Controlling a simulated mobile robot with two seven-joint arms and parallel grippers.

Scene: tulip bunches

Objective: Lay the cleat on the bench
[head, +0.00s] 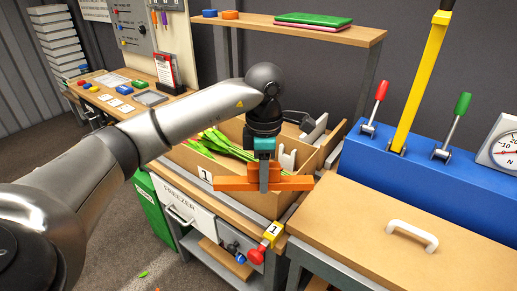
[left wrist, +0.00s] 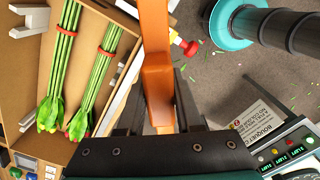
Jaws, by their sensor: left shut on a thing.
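My left gripper (head: 264,178) is shut on an orange bar (head: 229,184), which looks to be the cleat. The bar sits crosswise in the jaws, in front of the cardboard box, and looks held in the air. In the left wrist view the orange bar (left wrist: 155,75) runs up between the two dark fingers of the gripper (left wrist: 160,112). The wooden bench top (head: 345,222) lies to the right of the gripper, with a white handle on it. The gripper hides part of the box behind it. My right gripper is not in view.
The cardboard box (head: 190,160) holds green tulip bunches (left wrist: 62,65) and white notched pieces (left wrist: 30,20). A blue console (head: 440,185) with levers stands behind the bench top. A red knob (head: 256,255) sits at the front. Most of the bench top is clear.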

